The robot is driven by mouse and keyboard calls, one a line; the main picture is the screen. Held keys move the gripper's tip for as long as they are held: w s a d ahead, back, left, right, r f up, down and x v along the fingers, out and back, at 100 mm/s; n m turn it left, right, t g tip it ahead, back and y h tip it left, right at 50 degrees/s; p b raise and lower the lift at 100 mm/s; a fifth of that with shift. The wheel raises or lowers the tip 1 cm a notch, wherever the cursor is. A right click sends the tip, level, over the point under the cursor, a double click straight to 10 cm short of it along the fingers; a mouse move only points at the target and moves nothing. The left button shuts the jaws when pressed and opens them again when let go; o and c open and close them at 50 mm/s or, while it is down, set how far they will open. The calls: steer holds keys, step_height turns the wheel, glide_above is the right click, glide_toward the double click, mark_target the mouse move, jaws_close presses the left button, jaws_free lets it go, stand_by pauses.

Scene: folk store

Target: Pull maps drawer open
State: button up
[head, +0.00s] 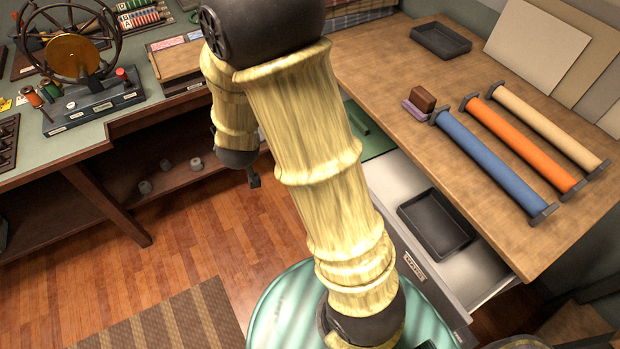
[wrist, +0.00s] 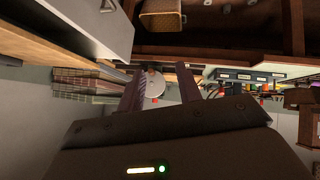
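The maps drawer (head: 415,266), with a grey front and a small label that seems to read MAPS, stands pulled out from under the wooden counter in the head view. Its pale inside shows, with a black tray (head: 436,224) lying in it. My arm crosses in front and hides part of the drawer and its handle. My gripper (head: 254,181) hangs to the left of the drawer, apart from it. In the wrist view my gripper (wrist: 160,86) has its two fingers spread with nothing held between them. A grey drawer front with a bar handle (wrist: 108,6) shows at the upper left there.
The wooden counter (head: 400,75) carries blue, orange and cream rolls, a brown block (head: 422,98) and a dark tray (head: 440,40). A green panel (head: 368,133) lies beside the drawer. A workbench (head: 130,120) stands left. Wooden floor (head: 200,230) between them is mostly clear.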

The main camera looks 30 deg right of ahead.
steer(key=s+d+f+n+h+b, duration=0.1)
steer(key=s+f+n+h+b, duration=0.1)
steer(key=f+h+b, duration=0.6)
steer(key=s+d+f+n+h+b, duration=0.2)
steer(key=f+h+b, duration=0.6)
steer(key=f+b, duration=0.8)
step_height(320, 180, down, 2)
steer(key=shift+s+d+f+g+b, duration=0.15)
steer(key=shift+s+g+b, duration=0.15)
steer(key=shift+s, duration=0.5)
steer(key=b+x, duration=0.2)
steer(key=x, duration=1.5)
steer(key=shift+d, duration=0.25)
steer(key=shift+w, duration=0.1)
